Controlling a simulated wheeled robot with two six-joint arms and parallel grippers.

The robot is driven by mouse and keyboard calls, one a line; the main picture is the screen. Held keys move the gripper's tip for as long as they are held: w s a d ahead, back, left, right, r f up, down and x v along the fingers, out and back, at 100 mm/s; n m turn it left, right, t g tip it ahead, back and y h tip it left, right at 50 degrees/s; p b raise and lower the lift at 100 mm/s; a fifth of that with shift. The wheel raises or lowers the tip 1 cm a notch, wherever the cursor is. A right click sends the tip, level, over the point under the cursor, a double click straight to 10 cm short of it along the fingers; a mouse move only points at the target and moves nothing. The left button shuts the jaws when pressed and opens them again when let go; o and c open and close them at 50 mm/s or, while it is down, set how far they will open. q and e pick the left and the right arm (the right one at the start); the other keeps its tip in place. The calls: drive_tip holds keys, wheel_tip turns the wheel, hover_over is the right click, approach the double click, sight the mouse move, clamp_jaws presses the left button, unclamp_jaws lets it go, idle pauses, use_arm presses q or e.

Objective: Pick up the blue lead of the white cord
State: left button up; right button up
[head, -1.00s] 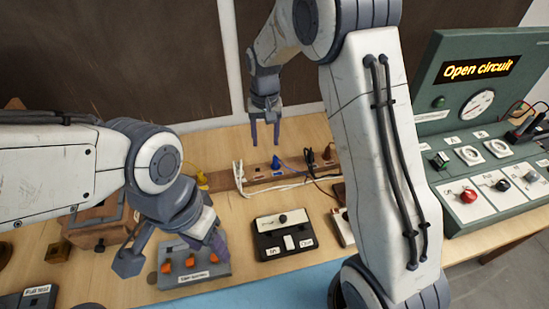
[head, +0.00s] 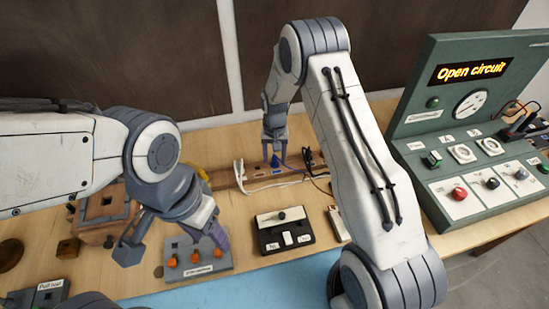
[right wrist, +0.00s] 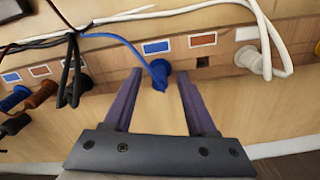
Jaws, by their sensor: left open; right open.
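The blue lead (right wrist: 158,72) ends in a blue plug at the wooden strip (right wrist: 120,68), beside a blue label. Its thin blue wire runs up and to the left in the right wrist view. The blue plug also shows in the head view (head: 275,161). My right gripper (right wrist: 156,74) is open, with one finger on each side of the blue plug; I cannot tell whether they touch it. The white cord (head: 272,185) lies along the strip, partly hidden. My left gripper (head: 214,236) is open, low over the orange-switch block.
A white plug (right wrist: 250,60) sits right of the blue one in the right wrist view; black cables (right wrist: 72,70) hang to the left. A black switch box (head: 283,231) and the orange-switch block (head: 197,259) stand in front. A green panel (head: 455,130) reading "Open circuit" stands right.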

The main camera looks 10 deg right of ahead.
drive_tip(key=shift+f, duration=0.45)
drive_tip(key=shift+c, duration=0.4)
clamp_jaws()
drive_tip(key=shift+r, duration=0.2)
